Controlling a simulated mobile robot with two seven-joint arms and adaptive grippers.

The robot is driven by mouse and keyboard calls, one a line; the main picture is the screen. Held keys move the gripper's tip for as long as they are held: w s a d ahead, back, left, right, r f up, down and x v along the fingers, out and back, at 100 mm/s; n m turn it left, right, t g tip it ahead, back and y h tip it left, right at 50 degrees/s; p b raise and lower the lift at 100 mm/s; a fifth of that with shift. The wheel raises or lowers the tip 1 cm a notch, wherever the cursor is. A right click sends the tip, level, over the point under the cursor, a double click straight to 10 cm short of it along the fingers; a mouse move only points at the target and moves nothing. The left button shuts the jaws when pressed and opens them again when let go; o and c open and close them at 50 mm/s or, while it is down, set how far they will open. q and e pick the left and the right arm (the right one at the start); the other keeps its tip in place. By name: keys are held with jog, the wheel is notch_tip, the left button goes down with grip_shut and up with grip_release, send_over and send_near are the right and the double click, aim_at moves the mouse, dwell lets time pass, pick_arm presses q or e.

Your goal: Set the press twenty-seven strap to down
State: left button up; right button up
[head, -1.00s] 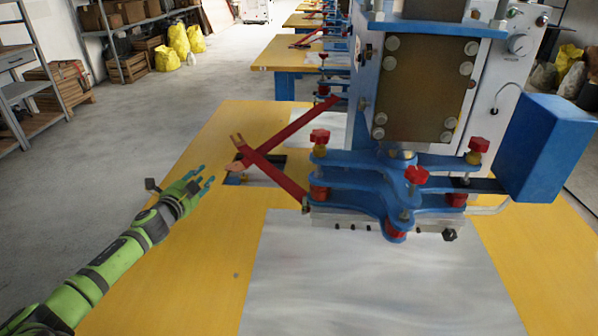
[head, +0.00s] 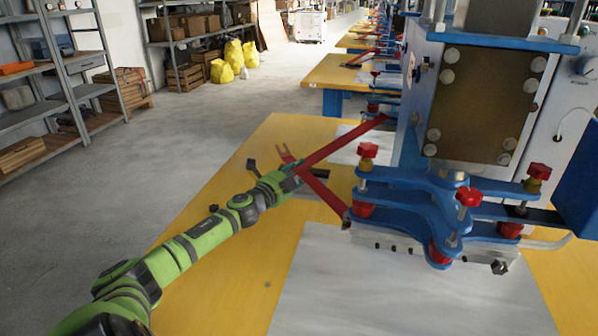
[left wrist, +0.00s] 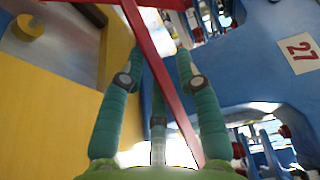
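The press (head: 470,100) is a white and blue machine on the yellow bench. In the left wrist view, a white label reading 27 (left wrist: 299,53) is on its blue part. The red strap (head: 345,140) has two bars that meet at the left of the press, with a forked end. My left gripper (head: 296,168) is at that meeting point and hides part of it. In the left wrist view, the red strap (left wrist: 150,55) passes between the parted teal fingers of my left gripper (left wrist: 161,60), which look open. My right gripper is not in view.
A pale sheet (head: 370,290) covers the bench (head: 215,270) in front of the press. The bench's left part is mostly clear. More yellow benches (head: 340,72) stand in a row behind. Grey shelves (head: 95,90) and yellow sacks (head: 235,55) are across the floor.

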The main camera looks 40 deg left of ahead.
pick_arm(q)
jog(key=shift+w, duration=0.35)
grip_shut()
